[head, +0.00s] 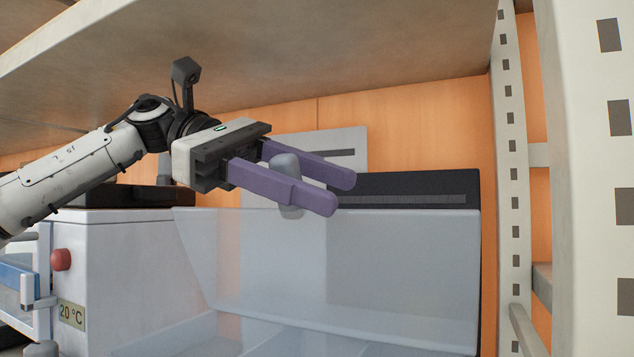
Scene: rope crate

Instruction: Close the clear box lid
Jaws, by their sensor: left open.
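The clear box lid (400,255) is a translucent, bluish panel raised at a steep angle. A grey knob (287,170) sits at its top edge. The clear box (215,333) below shows only in part at the bottom of the head view. My left gripper (338,192) is open at the lid's top edge. Its two purple fingers lie on either side of the knob with space between them. I cannot tell whether a finger touches the knob. My right gripper is not in view.
A white machine (130,265) with a red button (61,260) and a "20 °C" label stands at left. A dark panel (410,188) is behind the lid. A shelf board (330,60) hangs close above my arm. A perforated metal post (507,150) stands at right.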

